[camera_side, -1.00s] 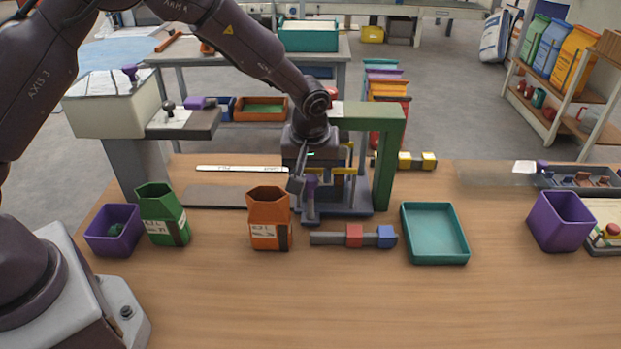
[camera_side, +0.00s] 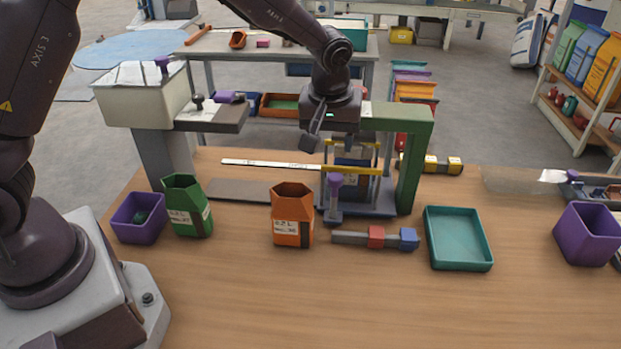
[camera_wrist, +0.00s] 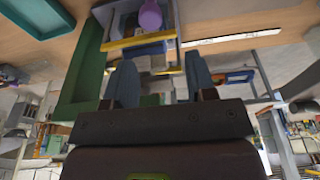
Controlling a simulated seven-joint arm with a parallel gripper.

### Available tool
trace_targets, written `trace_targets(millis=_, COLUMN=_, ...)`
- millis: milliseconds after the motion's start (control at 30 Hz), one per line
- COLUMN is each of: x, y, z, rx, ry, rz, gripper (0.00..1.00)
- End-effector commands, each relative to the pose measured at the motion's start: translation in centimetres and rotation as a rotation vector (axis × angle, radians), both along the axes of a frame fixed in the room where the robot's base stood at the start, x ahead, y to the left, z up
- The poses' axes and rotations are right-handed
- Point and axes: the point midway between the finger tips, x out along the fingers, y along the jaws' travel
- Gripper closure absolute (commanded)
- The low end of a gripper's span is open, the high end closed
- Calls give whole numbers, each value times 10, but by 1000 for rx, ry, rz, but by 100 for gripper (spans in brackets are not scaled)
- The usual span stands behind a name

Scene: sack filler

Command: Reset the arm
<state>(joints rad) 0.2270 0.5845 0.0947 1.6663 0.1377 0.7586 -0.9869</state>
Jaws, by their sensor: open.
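My gripper (camera_side: 330,140) hangs above the sack filler's blue base (camera_side: 385,211), in front of its green frame (camera_side: 412,160). Its fingers point down, apart and empty. A purple-topped lever (camera_side: 335,182) stands below them, clear of the fingers. In the wrist view my gripper (camera_wrist: 161,82) shows two blue-grey fingers spread wide with nothing between them. Beyond the tips are a yellow bar (camera_wrist: 138,40) and the purple knob (camera_wrist: 150,16). The filler's inner parts are partly hidden behind the bars.
A slide bar with a red block (camera_side: 376,236) and a teal tray (camera_side: 430,240) lie in front and right. The front table is clear.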

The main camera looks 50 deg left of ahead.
Motion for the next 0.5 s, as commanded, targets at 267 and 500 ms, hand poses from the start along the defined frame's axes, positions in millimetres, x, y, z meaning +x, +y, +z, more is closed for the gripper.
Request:
trace_targets(millis=267, x=-71, y=24, z=103, rx=-26, ry=-84, rz=-214, gripper=49)
trace_targets(millis=500, x=-154, y=39, z=154, rx=1, ry=-166, rz=-429, gripper=49)
